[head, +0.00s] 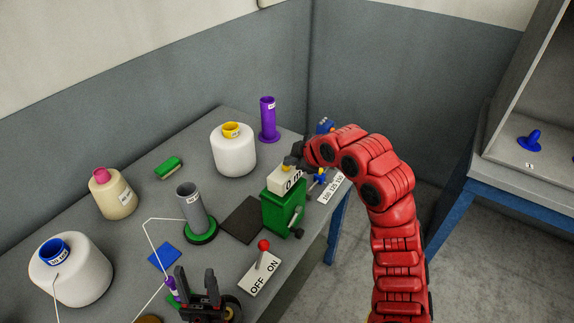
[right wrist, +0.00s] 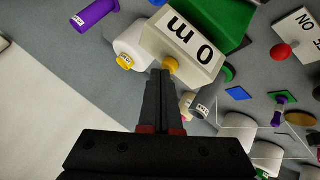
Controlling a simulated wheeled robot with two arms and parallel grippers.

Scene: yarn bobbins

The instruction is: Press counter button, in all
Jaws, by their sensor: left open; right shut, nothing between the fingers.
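The counter is a green box (head: 284,212) near the table's right edge, with a white display head (head: 284,181) reading "0 m". In the right wrist view the display head (right wrist: 184,42) is large, and its yellow button (right wrist: 171,65) shows right beside my fingertips. I cannot tell whether they touch it. My right gripper (right wrist: 163,73) is shut and empty at the button; in the head view it is mostly hidden behind the red arm and the counter's top. My left gripper (head: 198,283) is open, low at the table's front, near a small purple bobbin (head: 172,289).
A switch plate (head: 258,286) marked OFF and ON has a red-knobbed lever (head: 263,246). A grey tube (head: 191,207) stands on a green base. White (head: 233,158) and cream (head: 113,198) bobbins and a purple tube (head: 267,118) stand farther back. A dark mat (head: 242,219) lies bare.

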